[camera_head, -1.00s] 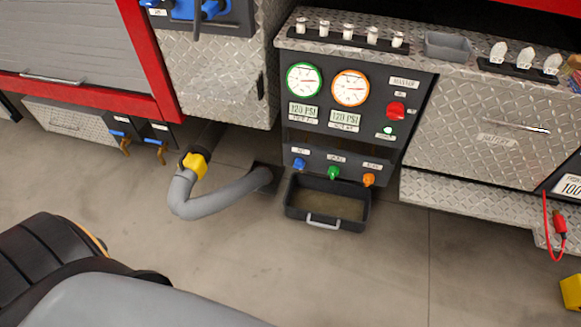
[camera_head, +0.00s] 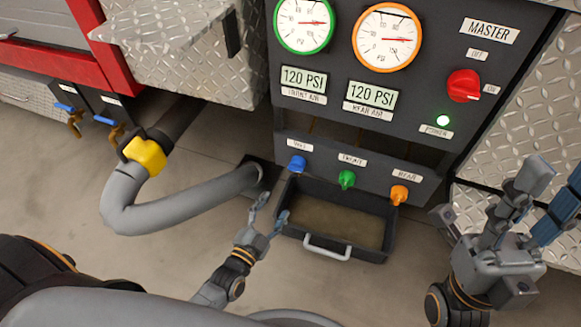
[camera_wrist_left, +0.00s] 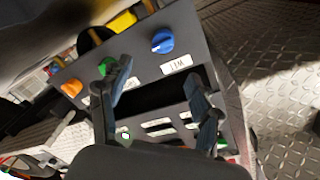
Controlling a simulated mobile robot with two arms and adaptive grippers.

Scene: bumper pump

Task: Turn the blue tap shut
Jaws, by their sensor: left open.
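The blue tap (camera_head: 297,164) is a round knob at the left of the row on the lower pump panel. In the left wrist view the blue tap (camera_wrist_left: 162,41) shows beyond the fingers, beside a white label. My left gripper (camera_head: 269,207) is open and empty, below and left of the blue tap and apart from it. In the left wrist view its fingers (camera_wrist_left: 158,88) are spread wide with nothing between them. My right gripper (camera_head: 540,195) is at the far right, with its fingers apart and nothing seen between them.
A green tap (camera_head: 346,179) and an orange tap (camera_head: 399,194) sit right of the blue one. A black tray (camera_head: 376,243) stands below them. A grey hose (camera_head: 190,207) with a yellow collar (camera_head: 147,153) lies left. A red master switch (camera_head: 463,86) is above.

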